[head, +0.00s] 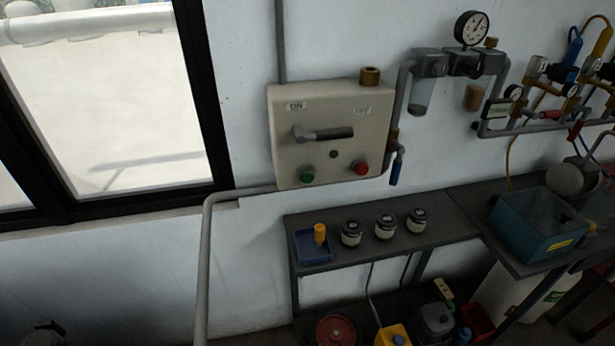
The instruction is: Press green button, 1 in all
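The green button (307,176) is at the lower left of a beige control box (333,115) on the wall, in the middle of the head view. A red button (362,168) is at the lower right of the same box. A lever handle (322,134) lies roughly level above them, with a small dark round part between the buttons. Labels stand at the box's top left and top right. Nothing covers the green button. My gripper is not in view.
A grey shelf (455,228) below the box holds a blue tray (314,247) with a yellow object and three jars (385,227). A grey pipe (203,270) runs down left of the shelf. A teal tub (540,225), gauges and valves are at right, a window at left.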

